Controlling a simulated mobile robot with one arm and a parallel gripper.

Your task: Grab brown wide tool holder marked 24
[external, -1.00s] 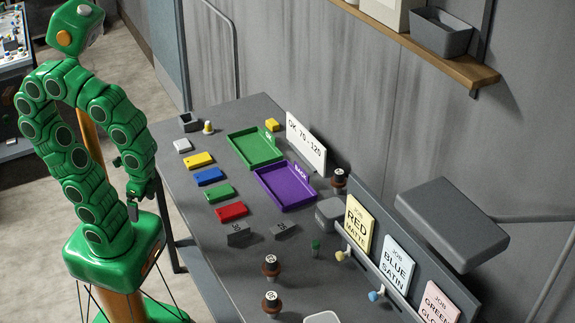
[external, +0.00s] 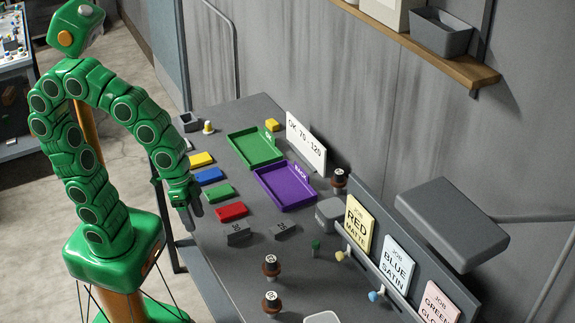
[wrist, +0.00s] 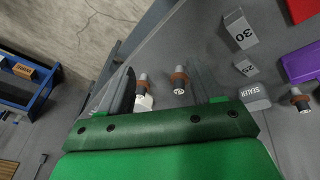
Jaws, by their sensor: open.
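Three brown tool holders with dark tops and pale end labels stand on the grey table in the external view. One (external: 271,266) is near the front, one (external: 271,303) is just below it, and one (external: 339,179) is by the purple tray. The labels are too small to read, so I cannot tell which is marked 24. In the wrist view, two holders, one on the left (wrist: 146,82) and one on the right (wrist: 180,79), show ahead, and another (wrist: 300,98) is at the right. My gripper (external: 192,217) is open and empty at the table's left edge, apart from all holders.
Grey blocks, one marked 30 (external: 238,234) and a smaller one (external: 284,230), lie near a red block (external: 231,212). A green tray (external: 236,147) and a purple tray (external: 267,191) lie behind. Job cards (external: 358,224) stand along the right side.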

